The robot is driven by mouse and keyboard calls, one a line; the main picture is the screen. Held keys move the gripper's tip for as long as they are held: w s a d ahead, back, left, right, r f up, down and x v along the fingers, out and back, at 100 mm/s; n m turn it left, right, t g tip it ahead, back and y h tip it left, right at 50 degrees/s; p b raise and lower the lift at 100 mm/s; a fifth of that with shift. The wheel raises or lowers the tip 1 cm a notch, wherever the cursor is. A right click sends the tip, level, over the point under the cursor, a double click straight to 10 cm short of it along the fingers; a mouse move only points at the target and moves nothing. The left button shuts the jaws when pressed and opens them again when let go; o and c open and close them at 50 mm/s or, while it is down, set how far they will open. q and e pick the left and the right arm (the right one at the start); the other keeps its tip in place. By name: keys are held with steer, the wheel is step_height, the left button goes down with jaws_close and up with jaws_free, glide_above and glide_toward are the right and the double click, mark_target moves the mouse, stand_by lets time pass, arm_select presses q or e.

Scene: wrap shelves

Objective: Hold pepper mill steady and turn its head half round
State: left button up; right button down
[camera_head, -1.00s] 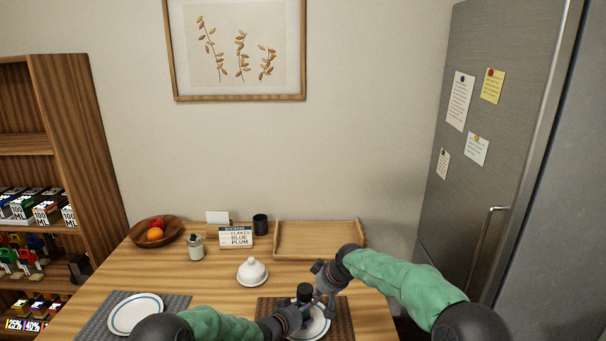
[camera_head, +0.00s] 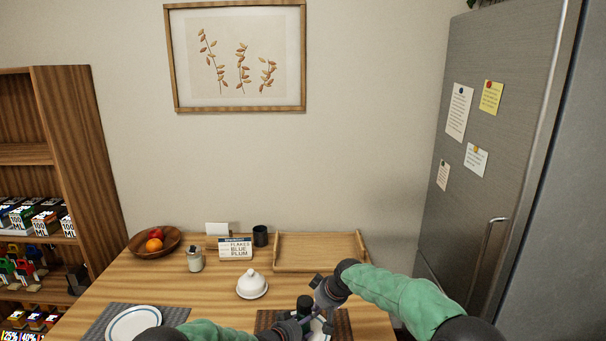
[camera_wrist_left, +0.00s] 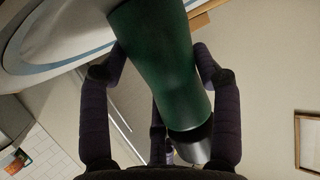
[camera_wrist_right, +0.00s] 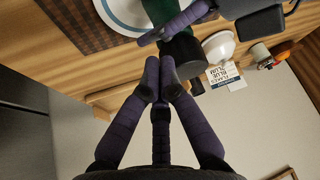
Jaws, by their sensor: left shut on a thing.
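The pepper mill has a dark green body (camera_wrist_left: 165,65) and a dark head, whose top (camera_head: 304,301) shows at the bottom of the head view. My left gripper (camera_wrist_left: 158,72) is shut on the green body, with fingers on both sides of it. My right gripper (camera_wrist_right: 159,68) is just beside the mill's dark head (camera_wrist_right: 183,57). Its fingertips are nearly together, with nothing seen between them. The right gripper shows right of the mill in the head view. Whether it touches the mill is unclear.
A plate (camera_wrist_right: 120,15) lies close to the mill on a brown mat (camera_head: 265,318). A white domed dish (camera_head: 252,285), glass jar (camera_head: 195,260), sign (camera_head: 235,248), dark cup (camera_head: 260,236), fruit bowl (camera_head: 172,241) and wooden tray (camera_head: 320,268) stand farther back. A fridge (camera_head: 490,150) is at right.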

steer(key=shift+w+a, duration=0.15)
steer(key=shift+a, duration=0.05)
stand_by(0.3)
steer(key=shift+s+a, duration=0.45)
steer(key=shift+a, duration=0.1)
steer(key=shift+s+a+r, duration=0.1)
steer(key=shift+s+a, duration=0.1)
steer(key=shift+a, duration=0.5)
steer(key=shift+s+d, duration=0.1)
stand_by(0.6)
steer(key=shift+s, duration=0.35)
step_height(320, 180, up, 6)
glide_above(310, 310)
steer(key=s, duration=0.3)
steer(key=shift+d, duration=0.1)
